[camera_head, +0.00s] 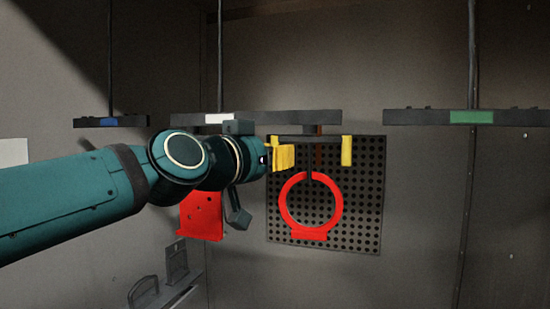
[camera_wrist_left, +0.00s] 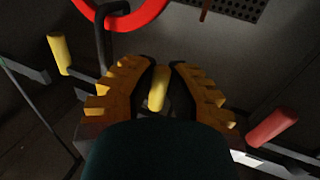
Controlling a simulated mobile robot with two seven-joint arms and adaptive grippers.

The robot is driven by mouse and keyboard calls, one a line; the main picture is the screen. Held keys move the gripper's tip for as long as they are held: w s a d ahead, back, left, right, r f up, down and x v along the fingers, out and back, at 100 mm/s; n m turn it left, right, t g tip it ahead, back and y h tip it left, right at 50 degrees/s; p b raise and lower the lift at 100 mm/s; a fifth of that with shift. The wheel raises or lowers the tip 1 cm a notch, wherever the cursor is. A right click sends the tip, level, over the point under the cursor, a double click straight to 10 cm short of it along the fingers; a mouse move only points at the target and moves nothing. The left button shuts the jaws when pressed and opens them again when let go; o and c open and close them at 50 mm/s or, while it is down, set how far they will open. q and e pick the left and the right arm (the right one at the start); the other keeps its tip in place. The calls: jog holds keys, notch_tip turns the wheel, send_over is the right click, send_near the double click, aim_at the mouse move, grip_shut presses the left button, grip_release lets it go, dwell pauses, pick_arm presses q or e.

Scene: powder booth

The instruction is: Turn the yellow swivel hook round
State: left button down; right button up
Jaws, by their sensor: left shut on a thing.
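The yellow swivel hook has a dark crossbar (camera_head: 300,138) under the white-tagged rail, with a yellow grip (camera_head: 347,150) hanging at its right end. A red ring (camera_head: 284,205) with a flat foot hangs below on a dark hook stem; part of the ring shows in the left wrist view (camera_wrist_left: 150,14). My left gripper (camera_head: 283,158), with yellow-orange fingers, is at the crossbar's left end. The left wrist view shows its fingers (camera_wrist_left: 161,66) shut around a yellow grip (camera_wrist_left: 157,90); the other yellow grip (camera_wrist_left: 59,52) stands free at left. My right gripper is not in view.
A perforated dark panel (camera_head: 360,210) is behind the ring. A red plate (camera_head: 200,220) hangs below my wrist. Blue-tagged (camera_head: 109,122) and green-tagged (camera_head: 471,117) rails hang either side. A red grip (camera_wrist_left: 272,127) is at right in the left wrist view.

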pick_arm(q)
jog(key=c, duration=1)
grip_release()
jog(key=shift+o, duration=0.2)
jog(key=v, duration=1.2)
